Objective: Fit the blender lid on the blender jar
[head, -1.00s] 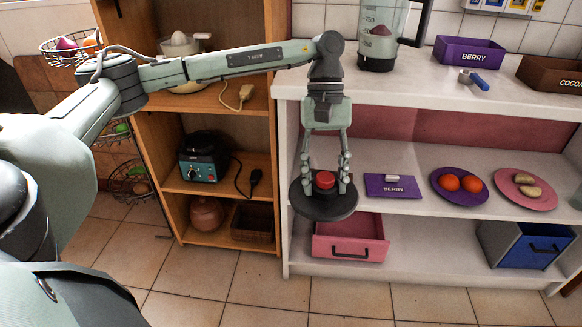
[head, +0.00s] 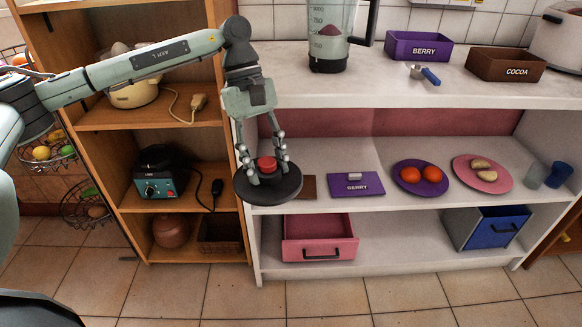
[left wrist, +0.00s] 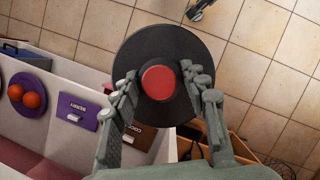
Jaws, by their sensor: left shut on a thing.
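The blender lid (head: 268,196) is a flat black disc with a red knob, held roughly level in front of the left end of the white shelf. My left gripper (head: 264,166) points down and is shut on the lid, its fingers on either side of the knob. In the left wrist view the lid (left wrist: 160,45) lies between the fingertips (left wrist: 160,84). The blender jar (head: 331,28) stands upright on its dark base on the white counter top, above and right of the lid. Its top is cut off by the picture edge.
A purple berry box (head: 418,46), a blue-handled scoop (head: 425,74) and a brown cocoa box (head: 505,64) stand right of the jar. Below are a purple berry lid (head: 356,186) and a purple plate (head: 420,179). A wooden shelf (head: 190,117) stands left.

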